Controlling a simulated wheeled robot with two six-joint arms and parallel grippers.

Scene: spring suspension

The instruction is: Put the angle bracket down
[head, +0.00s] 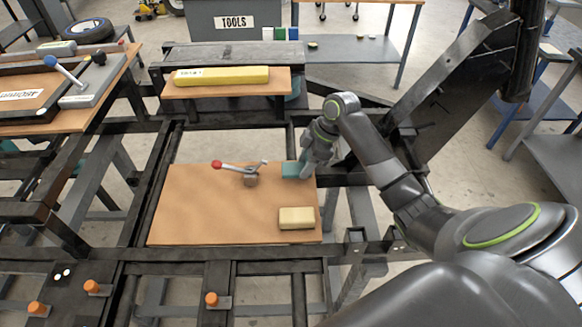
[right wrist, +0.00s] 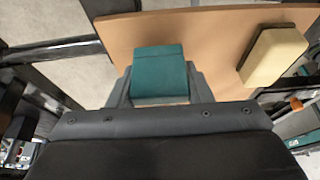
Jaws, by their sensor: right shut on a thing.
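The teal angle bracket (head: 290,170) is at the right edge of the wooden board (head: 195,215) in the head view. My right gripper (head: 303,171) is shut on it, coming from the upper right. In the right wrist view the bracket (right wrist: 158,68) sits between the two grey fingers (right wrist: 159,88), with the board beyond it. I cannot tell whether the bracket touches the board or hangs just above it. My left gripper is not in view.
A red-tipped lever on a small round base (head: 250,180) stands left of the bracket. A cream block (head: 296,217) lies at the board's front right, also in the right wrist view (right wrist: 272,56). The board's left and front are clear. A yellow bar (head: 222,76) lies behind.

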